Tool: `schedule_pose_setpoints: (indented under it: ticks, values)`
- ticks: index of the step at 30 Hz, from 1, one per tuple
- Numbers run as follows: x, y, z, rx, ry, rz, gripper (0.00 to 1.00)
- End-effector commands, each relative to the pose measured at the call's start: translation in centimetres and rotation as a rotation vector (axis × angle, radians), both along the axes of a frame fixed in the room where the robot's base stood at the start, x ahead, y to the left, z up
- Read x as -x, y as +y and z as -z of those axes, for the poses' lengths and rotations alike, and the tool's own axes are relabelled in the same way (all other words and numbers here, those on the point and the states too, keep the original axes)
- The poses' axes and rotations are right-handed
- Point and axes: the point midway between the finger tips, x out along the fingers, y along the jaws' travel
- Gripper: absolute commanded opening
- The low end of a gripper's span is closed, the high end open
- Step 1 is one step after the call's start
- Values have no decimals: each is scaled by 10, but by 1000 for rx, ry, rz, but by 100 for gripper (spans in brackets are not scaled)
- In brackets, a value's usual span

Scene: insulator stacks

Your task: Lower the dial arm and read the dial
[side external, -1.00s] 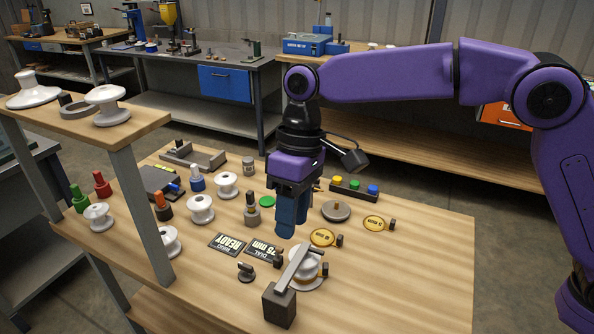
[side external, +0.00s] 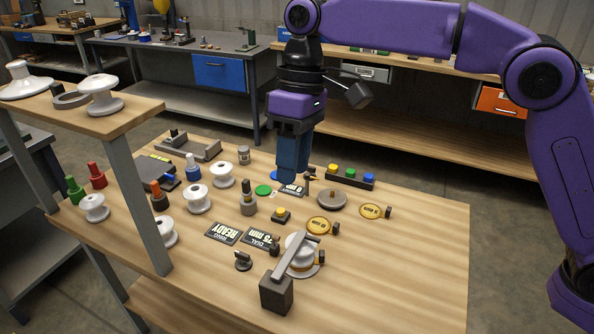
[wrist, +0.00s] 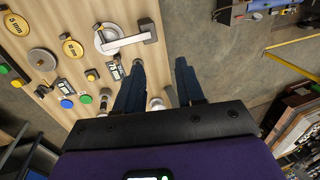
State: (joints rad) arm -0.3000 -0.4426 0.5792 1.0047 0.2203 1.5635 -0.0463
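The dial arm (side external: 293,257) is a grey bar running from a dark block (side external: 276,293) over a white insulator (side external: 303,266) at the table's front. I cannot tell whether it touches the insulator. In the wrist view the arm (wrist: 128,41) crosses the insulator (wrist: 103,46). A dark sign (side external: 262,239), upside down, reads "DIAL 75 mm". Beside it a sign (side external: 222,233) says READY. My gripper (side external: 291,181) is above the table, behind and apart from the dial arm. Its fingers (wrist: 160,66) are spread and empty.
A yellow button (side external: 281,215) and two yellow round tags (side external: 318,226) lie near the gripper. A rack of coloured buttons (side external: 351,178) stands behind right. White spools (side external: 199,199) and coloured pegs stand left. A raised shelf (side external: 130,116) stands at left. The table's front right is clear.

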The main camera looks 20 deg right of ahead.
Motion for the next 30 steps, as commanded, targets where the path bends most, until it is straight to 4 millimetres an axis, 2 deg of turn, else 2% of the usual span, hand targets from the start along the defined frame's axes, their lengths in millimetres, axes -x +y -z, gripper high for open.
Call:
schedule_pose_setpoints:
  ticks: [1, 4, 6, 9, 12, 17, 30]
  values:
    - [-19, -15, 14, 12, -2, 15, 38]
    - [-55, -48, 43, 29, -18, 17, 38]
    - [-75, -70, 60, 37, -27, 11, 38]
    - [-91, -90, 76, 46, -37, 3, 38]
    - [-94, -95, 84, 49, -41, -2, 38]
    - [-91, -92, 104, 50, -38, -4, 38]
    - [-82, -83, 185, 49, -37, -2, 38]
